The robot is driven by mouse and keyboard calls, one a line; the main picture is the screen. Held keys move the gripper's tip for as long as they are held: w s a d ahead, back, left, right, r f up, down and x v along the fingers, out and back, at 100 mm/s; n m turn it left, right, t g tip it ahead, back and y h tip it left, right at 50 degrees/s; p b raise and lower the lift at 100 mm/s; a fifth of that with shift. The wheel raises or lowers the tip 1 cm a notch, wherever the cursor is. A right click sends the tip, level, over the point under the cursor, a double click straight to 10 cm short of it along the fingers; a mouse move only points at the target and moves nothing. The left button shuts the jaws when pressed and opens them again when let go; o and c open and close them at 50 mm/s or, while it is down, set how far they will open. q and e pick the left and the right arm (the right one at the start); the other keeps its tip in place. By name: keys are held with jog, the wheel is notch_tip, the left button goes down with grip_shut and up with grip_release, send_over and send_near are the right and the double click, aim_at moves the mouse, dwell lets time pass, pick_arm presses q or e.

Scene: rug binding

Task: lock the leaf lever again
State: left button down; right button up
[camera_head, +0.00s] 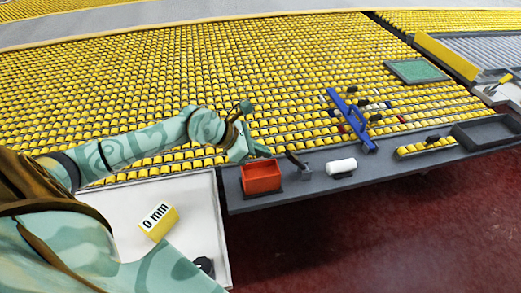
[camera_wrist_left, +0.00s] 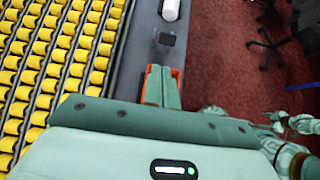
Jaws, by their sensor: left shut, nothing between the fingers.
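My left gripper (camera_head: 262,152) is shut and empty, above and just behind an orange bin (camera_head: 262,178) on the grey ledge. In the left wrist view its closed fingers (camera_wrist_left: 161,88) hang in front of the orange bin (camera_wrist_left: 177,76) and hide much of it. A dark lever (camera_head: 295,159) rises at a tilt from a small grey block (camera_head: 305,173), right of the bin and apart from the fingers. It may be the leaf lever, but its locked state cannot be told. Teal parts of my right arm show in the left wrist view, but its fingers are unclear.
A white roll (camera_head: 341,166) lies on the ledge (camera_head: 400,165) right of the block. A blue bar (camera_head: 350,118) stands across the yellow rollers behind. A yellow "0 mm" block (camera_head: 158,221) sits on the white table (camera_head: 195,200) at front left. Red floor lies in front.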

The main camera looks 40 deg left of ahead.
aim_at(276, 163)
pick_arm(q)
jog(key=b+x, duration=0.1)
jog(key=x, duration=0.4)
jog(key=shift+w+d+f, duration=0.15)
jog(key=shift+w+f, duration=0.05)
jog(key=shift+f, duration=0.1)
jog(key=shift+w+d+f, duration=0.25)
